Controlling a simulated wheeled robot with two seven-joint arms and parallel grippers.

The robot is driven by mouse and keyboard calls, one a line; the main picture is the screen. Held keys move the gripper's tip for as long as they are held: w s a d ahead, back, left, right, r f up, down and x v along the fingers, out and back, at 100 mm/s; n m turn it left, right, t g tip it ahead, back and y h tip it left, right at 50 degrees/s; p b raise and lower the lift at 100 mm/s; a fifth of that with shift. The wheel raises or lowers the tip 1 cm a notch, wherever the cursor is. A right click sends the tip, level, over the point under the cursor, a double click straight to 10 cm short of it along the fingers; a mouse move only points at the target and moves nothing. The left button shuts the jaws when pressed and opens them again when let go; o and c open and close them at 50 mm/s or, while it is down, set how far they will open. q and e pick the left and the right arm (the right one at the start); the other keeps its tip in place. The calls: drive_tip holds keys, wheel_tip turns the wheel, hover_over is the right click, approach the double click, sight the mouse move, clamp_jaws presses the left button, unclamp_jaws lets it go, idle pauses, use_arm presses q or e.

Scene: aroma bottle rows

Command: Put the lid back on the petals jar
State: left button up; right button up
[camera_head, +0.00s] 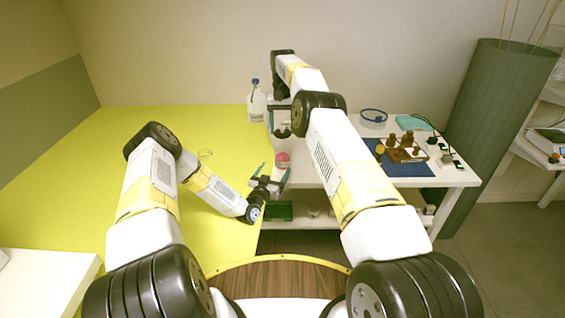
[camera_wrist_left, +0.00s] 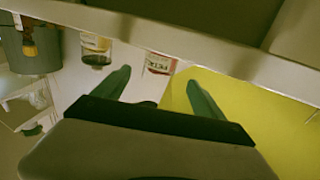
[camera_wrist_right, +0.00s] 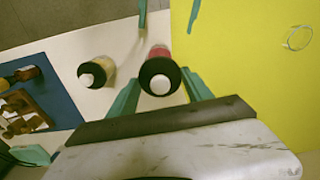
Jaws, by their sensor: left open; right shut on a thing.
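The petals jar (camera_head: 283,160) shows pink-red on the white table's edge in the head view. Its red and white label (camera_wrist_left: 160,64) shows in the left wrist view. A dark round lid with a pale knob (camera_wrist_right: 159,80) sits between the fingertips of my right gripper (camera_wrist_right: 161,88), which is shut on it. Red of the jar (camera_wrist_right: 158,52) shows just past the lid; the gap between them cannot be judged. My left gripper (camera_head: 272,171) is open and empty, its fingers (camera_wrist_left: 160,85) pointing toward the jar and apart from it.
A second dark-lidded jar (camera_wrist_right: 97,72) stands beside the petals jar. A blue mat (camera_head: 410,168) with a wooden rack (camera_head: 404,153) of brown bottles lies right. A blue-capped bottle (camera_head: 257,103) stands at the back. The yellow table (camera_head: 100,165) is mostly clear.

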sight(285, 154)
use_arm(q)
drive_tip(key=shift+w, duration=0.1)
drive_tip(key=x, duration=1.2)
clamp_jaws()
idle(0.4)
